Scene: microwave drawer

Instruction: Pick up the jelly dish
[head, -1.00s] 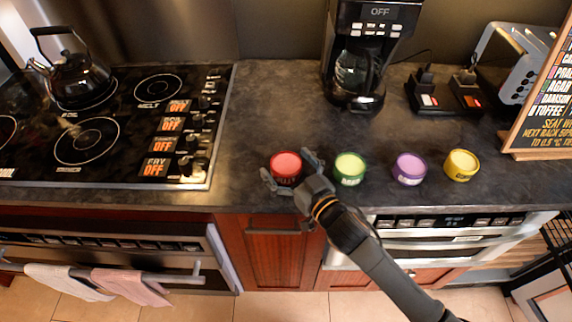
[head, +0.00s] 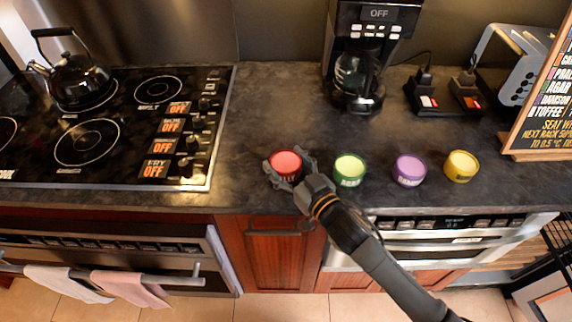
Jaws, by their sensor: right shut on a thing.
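A small round red dish (head: 286,164) stands on the dark counter near its front edge. Its label is too small to read and partly hidden by my gripper. My right gripper (head: 287,171) reaches in from the lower right and is shut on the red dish, with a finger on each side of it. The dish looks upright and at counter level; I cannot tell if it is lifted. My left gripper does not show.
A green dish (head: 349,171), a purple dish (head: 409,171) and a yellow dish (head: 461,166) stand in a row to the right. Behind are a coffee maker (head: 372,28) and a toaster (head: 513,62). A stove with a kettle (head: 77,78) is at left.

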